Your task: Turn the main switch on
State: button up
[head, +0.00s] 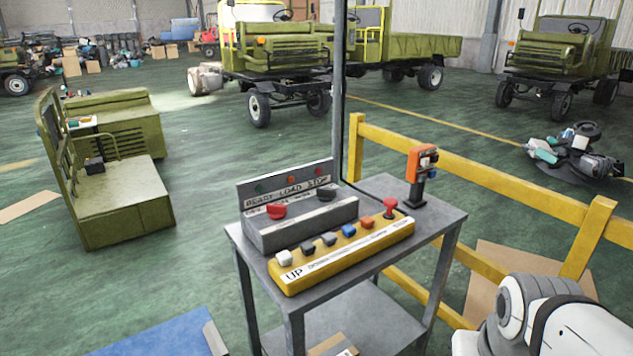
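A grey control box (300,228) stands on a grey metal table (437,222) near the middle of the head view. Its back plate has small lamps and the words READY, LOAD, STOP. A red rotary knob (277,211) sits at the left of the box and a dark knob (326,192) at the right. The small label by the red knob is too blurred to read, so I cannot tell for sure which knob is the main switch or its setting. My white arm (575,325) shows at the lower right; my gripper is out of view.
A yellow button panel (345,255) with several buttons and a red mushroom knob (389,206) lies in front of the box. An orange device (421,160) stands at the table's back right. A dark post (338,90) and yellow railing (450,150) rise behind.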

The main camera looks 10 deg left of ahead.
aim_at(276, 212)
jog(key=u, duration=0.7)
jog(key=i, duration=1.15)
jog(key=u, duration=0.9)
